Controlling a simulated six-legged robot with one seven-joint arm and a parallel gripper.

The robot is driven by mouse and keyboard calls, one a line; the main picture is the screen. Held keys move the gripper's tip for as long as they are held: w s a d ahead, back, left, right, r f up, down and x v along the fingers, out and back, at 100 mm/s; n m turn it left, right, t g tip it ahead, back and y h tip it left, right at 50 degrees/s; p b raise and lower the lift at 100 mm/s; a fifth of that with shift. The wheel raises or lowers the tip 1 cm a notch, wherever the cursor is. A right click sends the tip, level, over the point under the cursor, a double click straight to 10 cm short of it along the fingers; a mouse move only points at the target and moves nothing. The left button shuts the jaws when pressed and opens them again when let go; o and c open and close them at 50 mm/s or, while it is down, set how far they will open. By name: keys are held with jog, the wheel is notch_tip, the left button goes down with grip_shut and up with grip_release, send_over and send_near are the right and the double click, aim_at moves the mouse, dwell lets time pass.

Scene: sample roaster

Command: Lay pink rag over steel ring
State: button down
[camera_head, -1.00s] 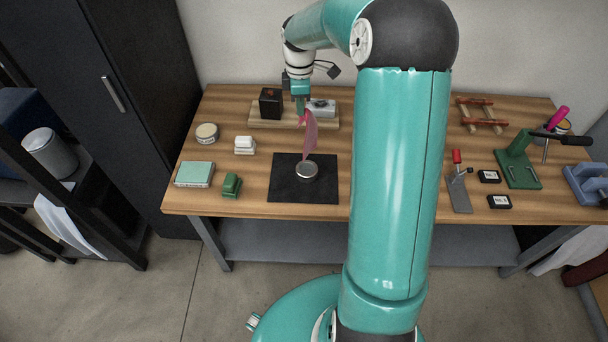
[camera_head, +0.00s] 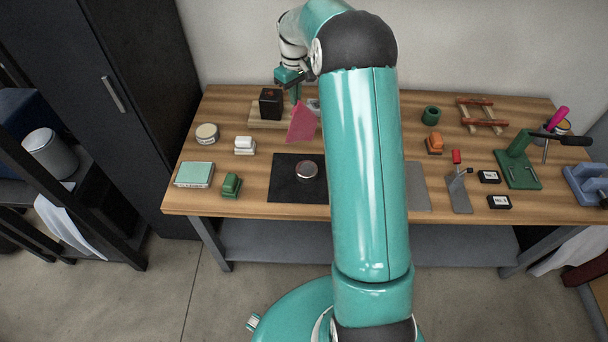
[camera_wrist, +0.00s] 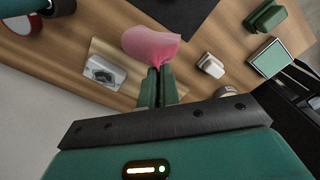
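The pink rag (camera_head: 301,124) hangs from my gripper (camera_head: 296,97) above the back of the bench. In the wrist view the rag (camera_wrist: 150,43) spreads out from the tips of my gripper (camera_wrist: 158,72), whose fingers are closed together on its gathered edge. The steel ring (camera_head: 307,170) lies on a black mat (camera_head: 285,185) near the bench's front edge. The rag is behind the ring in the head view and apart from it. The ring does not show in the wrist view, where only part of the mat (camera_wrist: 180,8) is seen.
A white block (camera_head: 244,145), a green block (camera_head: 231,185) and a tin (camera_head: 207,133) stand left. My arm hides part of the bench right of the ring.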

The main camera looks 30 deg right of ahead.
jog(key=s+a+f, duration=0.2)
jog(key=s+f, duration=0.3)
jog(key=s, duration=0.1)
jog(key=s+a+f, duration=0.2)
jog(key=s+f, duration=0.4)
jog(key=s, duration=0.1)
jog(key=s+a+f, duration=0.2)
jog(key=s+f, duration=0.3)
jog(key=s, duration=0.2)
jog(key=shift+s+f, duration=0.15)
jog(key=shift+s, duration=0.05)
jog(key=c, duration=1.2)
grip_release()
